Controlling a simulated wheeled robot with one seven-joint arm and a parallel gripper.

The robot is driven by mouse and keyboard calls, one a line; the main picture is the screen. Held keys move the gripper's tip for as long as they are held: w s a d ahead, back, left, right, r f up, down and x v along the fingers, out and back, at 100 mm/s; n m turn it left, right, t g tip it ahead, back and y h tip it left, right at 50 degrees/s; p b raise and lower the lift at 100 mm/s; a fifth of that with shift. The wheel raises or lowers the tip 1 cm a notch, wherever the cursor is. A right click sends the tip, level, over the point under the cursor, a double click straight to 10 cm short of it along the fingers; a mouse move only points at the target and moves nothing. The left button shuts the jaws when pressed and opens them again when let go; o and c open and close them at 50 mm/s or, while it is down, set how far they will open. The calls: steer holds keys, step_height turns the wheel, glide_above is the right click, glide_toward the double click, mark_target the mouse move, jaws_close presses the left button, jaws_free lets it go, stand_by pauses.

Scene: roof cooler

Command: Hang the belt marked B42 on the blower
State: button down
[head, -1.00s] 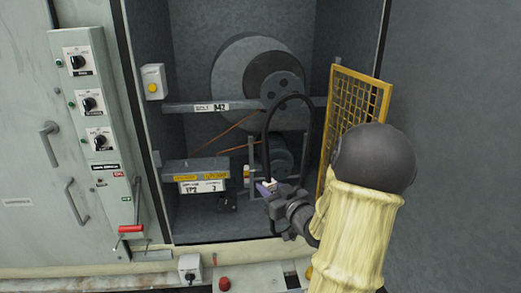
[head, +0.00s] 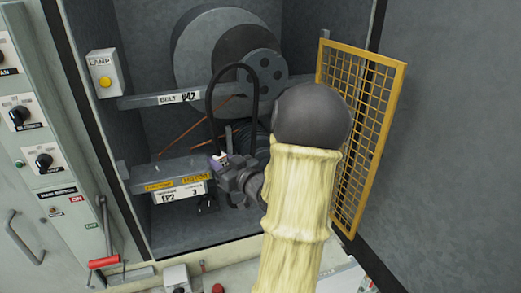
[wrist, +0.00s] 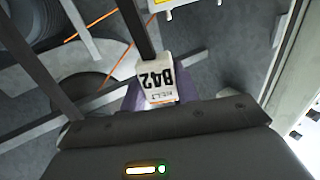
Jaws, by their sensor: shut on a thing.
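A black belt loop (head: 211,100) stands upright from my gripper (head: 220,162) in the head view. In the wrist view its white tag (wrist: 157,80) reads B42, upside down, and my gripper (wrist: 155,100) is shut on the belt at the tag. The blower has a large grey pulley wheel (head: 200,50) at the back of the open cabinet, with a smaller holed disc (head: 266,68) in front. The loop's top overlaps the disc in the picture; I cannot tell whether they touch. The lower pulley (head: 250,138) is partly hidden by my arm.
A grey crossbar labelled BELT B42 (head: 150,100) spans the cabinet. A lower bar carries yellow and white labels (head: 178,189). A yellow mesh guard (head: 375,120) stands open at the right. A lamp box (head: 103,75) is on the left wall.

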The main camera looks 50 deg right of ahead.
steer(key=shift+s+d+r, duration=0.1)
steer(key=shift+s, duration=0.05)
steer(key=s+d+r+m+g+h+p, duration=0.2)
steer(key=s+d+m+h, duration=0.3)
steer(key=s, duration=0.5)
steer(key=d+r+h+p, duration=0.1)
steer(key=d+h, duration=0.1)
steer(key=shift+d+r+h, duration=0.2)
steer(key=shift+d+h, duration=0.1)
steer(key=shift+h, duration=0.1)
steer(key=f+p+x, duration=0.2)
steer(key=p+x, duration=0.2)
steer(key=x, duration=1.1)
steer(key=shift+w, duration=0.25)
steer(key=shift+d+r+b, duration=0.1)
steer(key=shift+b, duration=0.45)
stand_by(1.6)
